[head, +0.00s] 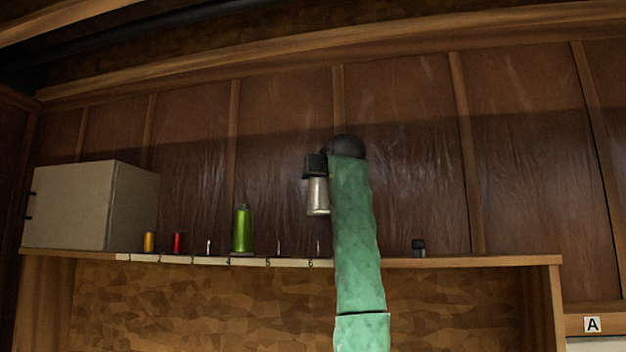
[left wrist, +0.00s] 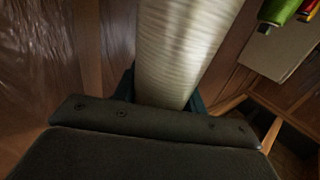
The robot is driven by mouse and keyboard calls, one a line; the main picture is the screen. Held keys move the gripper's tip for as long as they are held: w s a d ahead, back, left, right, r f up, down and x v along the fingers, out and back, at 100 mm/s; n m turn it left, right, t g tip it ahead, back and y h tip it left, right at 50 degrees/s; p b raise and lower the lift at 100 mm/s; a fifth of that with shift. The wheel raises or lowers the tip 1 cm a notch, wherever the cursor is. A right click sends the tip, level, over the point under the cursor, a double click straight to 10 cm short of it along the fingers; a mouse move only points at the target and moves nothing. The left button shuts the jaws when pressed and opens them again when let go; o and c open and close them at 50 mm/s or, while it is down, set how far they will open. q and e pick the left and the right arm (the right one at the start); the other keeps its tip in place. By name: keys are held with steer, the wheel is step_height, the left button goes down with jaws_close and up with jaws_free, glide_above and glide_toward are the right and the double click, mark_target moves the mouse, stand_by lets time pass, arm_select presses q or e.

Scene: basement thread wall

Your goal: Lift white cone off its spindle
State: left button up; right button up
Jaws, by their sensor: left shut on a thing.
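The white cone (head: 318,196) hangs in the air above the shelf, held by my left gripper (head: 316,166). In the head view its lower end is well clear of the thin spindle (head: 318,248) above the label 6. My left gripper is shut on the upper part of the cone, and my green-sleeved arm rises just to its right. In the left wrist view the pale wound cone (left wrist: 185,50) fills the space between the fingers. My right gripper is in neither view.
On the shelf (head: 460,260) stand a green cone (head: 242,230), a red spool (head: 178,243) and a yellow spool (head: 150,242). Bare spindles (head: 279,248) stand nearby. A beige box (head: 70,205) is at the left end, and a small dark object (head: 419,247) is at the right.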

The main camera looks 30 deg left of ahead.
arm_select(q)
steer(key=shift+r, duration=0.15)
steer(key=shift+r+p, duration=1.5)
steer(key=shift+r, duration=0.35)
